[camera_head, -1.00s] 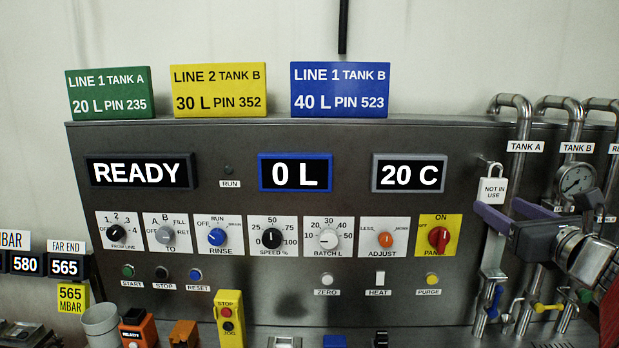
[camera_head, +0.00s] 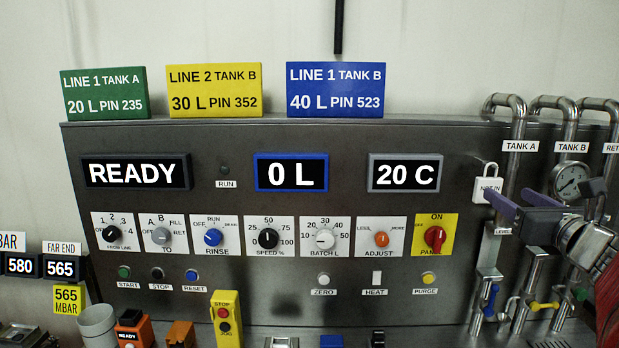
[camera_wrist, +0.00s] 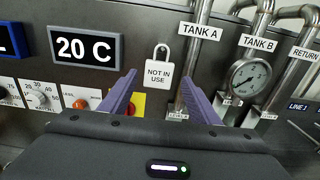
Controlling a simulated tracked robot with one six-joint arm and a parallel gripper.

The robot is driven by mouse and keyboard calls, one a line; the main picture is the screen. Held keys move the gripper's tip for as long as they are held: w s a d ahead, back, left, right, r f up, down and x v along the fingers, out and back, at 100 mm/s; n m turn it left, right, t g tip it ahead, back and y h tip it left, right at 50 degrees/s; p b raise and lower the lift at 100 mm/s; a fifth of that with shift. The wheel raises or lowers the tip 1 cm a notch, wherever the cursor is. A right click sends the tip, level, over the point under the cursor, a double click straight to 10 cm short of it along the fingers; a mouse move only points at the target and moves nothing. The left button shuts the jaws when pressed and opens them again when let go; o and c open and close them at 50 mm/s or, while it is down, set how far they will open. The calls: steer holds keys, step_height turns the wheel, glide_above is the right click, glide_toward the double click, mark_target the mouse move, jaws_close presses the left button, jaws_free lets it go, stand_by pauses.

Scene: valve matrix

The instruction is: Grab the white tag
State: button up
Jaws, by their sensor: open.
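The white tag (camera_head: 487,190) is a padlock-shaped piece with a shackle, hanging near the panel's right edge, beside the Tank A pipe. In the wrist view the tag (camera_wrist: 158,75) reads "NOT IN USE" and hangs upright. My gripper (camera_head: 507,207) has purple fingers and covers the lower part of the tag in the head view. In the wrist view my gripper (camera_wrist: 158,92) is open, with one finger to each side below the tag. Nothing is between the fingers, and the tag looks free of them; the exact distance cannot be told.
The Tank A pipe (camera_wrist: 195,63) runs just right of the tag. A round gauge (camera_wrist: 249,76) is on the Tank B pipe further right. The red PANEL knob (camera_head: 434,238) on its yellow plate is left of and below the tag. The 20 C display (camera_head: 405,173) is to the left.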

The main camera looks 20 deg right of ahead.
mark_target(491, 184)
steer(key=shift+x, duration=2.2)
steer(key=shift+w, duration=0.15)
steer(key=shift+x, duration=2.5)
steer(key=shift+f, duration=0.1)
steer(key=shift+c, duration=0.4)
steer(key=c, duration=0.7)
